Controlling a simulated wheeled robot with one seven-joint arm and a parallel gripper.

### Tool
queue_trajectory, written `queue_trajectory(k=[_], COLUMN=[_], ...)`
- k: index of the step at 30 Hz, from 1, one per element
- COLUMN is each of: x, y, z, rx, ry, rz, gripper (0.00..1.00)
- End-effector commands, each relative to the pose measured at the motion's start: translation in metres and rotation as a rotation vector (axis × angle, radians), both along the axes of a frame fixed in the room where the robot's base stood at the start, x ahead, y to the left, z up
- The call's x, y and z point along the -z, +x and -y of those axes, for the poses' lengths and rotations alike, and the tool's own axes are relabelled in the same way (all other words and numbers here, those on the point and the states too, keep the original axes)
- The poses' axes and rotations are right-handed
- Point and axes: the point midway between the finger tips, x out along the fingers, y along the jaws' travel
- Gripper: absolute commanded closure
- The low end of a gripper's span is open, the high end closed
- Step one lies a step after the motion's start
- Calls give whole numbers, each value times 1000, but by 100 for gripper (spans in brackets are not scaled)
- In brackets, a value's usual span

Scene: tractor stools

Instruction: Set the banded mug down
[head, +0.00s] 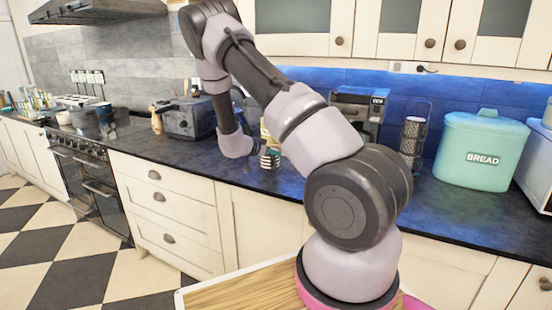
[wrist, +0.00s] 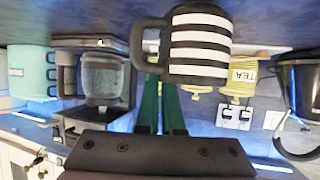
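The banded mug (wrist: 200,45) has black and white stripes and a dark handle. It shows large at the top of the wrist view, which is upside down, with its handle on the left. My gripper (wrist: 162,80) has two green fingers, close together with a narrow gap, reaching to the mug by its handle side. In the head view the mug (head: 270,158) is small, beside my arm's end, at the counter. Whether its base touches the counter is unclear.
The dark counter (head: 450,207) runs along the wall. The wrist view shows a yellow tea tin (wrist: 240,78) close by.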

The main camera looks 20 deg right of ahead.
Motion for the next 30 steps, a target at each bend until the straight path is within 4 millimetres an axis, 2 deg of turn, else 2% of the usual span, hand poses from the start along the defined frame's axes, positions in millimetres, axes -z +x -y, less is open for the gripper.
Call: queue_trajectory(k=[3,14,15,16,17,27,30], x=[16,20,20,20,20,17,13], y=[0,0,0,0,0,0,-2], z=[0,0,0,0,0,0,-9], rx=[-2,-2,-1,-1,-1,-1,-3], ry=[-1,-1,0,0,0,0,0], rz=[-1,-1,0,0,0,0,1], gripper=[100,100,81,69,66,66,66])
